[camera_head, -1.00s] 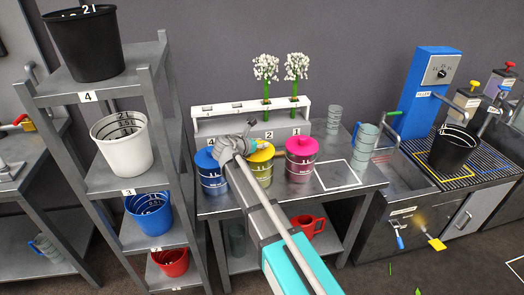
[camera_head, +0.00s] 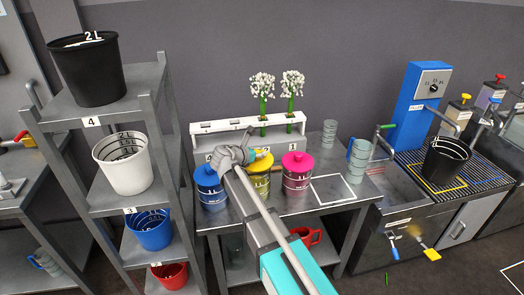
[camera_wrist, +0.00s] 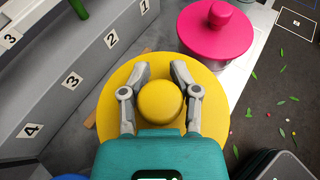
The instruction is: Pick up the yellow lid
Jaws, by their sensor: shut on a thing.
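The yellow lid (camera_wrist: 112,112) fills the middle of the wrist view, with a round knob on top. My gripper (camera_wrist: 160,88) has its two fingers on either side of that knob and is shut on it. In the head view the yellow lid (camera_head: 261,160) shows partly behind my arm, over the yellow 1L container (camera_head: 260,184) on the metal table. My gripper hides part of it there. I cannot tell whether the lid touches the container's rim.
A blue lidded container (camera_head: 209,186) stands left of the yellow one, and a pink lidded container (camera_head: 297,176) stands close on its right. A numbered rack (camera_head: 235,126) with white flowers is behind. A white-outlined square (camera_head: 334,189) on the table is empty.

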